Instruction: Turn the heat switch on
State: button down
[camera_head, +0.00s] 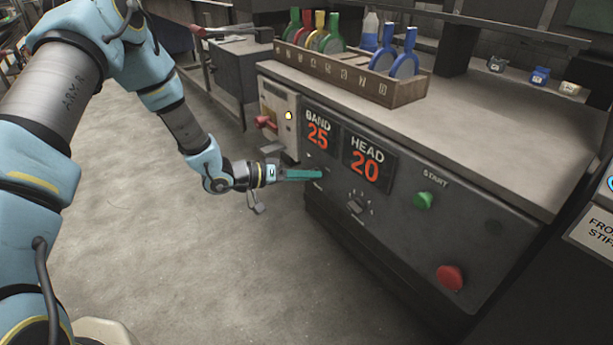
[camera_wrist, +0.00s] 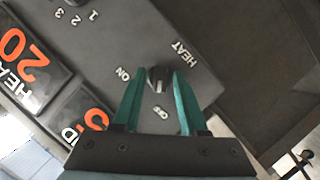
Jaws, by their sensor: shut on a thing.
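The heat switch (camera_wrist: 158,78) is a small dark knob on the grey machine panel, between the printed words HEAT, ON and OFF in the wrist view. My gripper (camera_wrist: 156,84) has its two teal fingers on either side of the knob, shut on it. I cannot tell for sure whether the knob points to ON or OFF. In the head view my gripper (camera_head: 322,174) reaches the panel just below the BAND 25 display (camera_head: 318,133), and the fingers hide the switch there.
A green START button (camera_head: 423,200) and a red button (camera_head: 450,278) are farther right. A red handle (camera_head: 266,122) juts out at left. Floor before the machine is clear.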

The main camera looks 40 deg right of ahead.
jog(key=m+t+b, duration=0.2)
jog(key=m+b, duration=0.2)
jog(key=b, duration=0.1)
jog(key=m+t+b, duration=0.3)
jog(key=m+b, duration=0.1)
jog(key=b, duration=0.2)
jog(key=m+t+b, duration=0.3)
jog(key=b, duration=0.3)
jog(key=shift+s+f+m+h, duration=0.1)
jog(key=shift+s+m+h, duration=0.2)
jog(key=shift+s+m, duration=0.1)
dwell(0.3)
jog(key=c, duration=0.8)
grip_release()
jog(key=shift+a, duration=0.15)
jog(key=p+v, duration=0.5)
jog(key=v, duration=0.3)
jog(key=shift+r, duration=0.45)
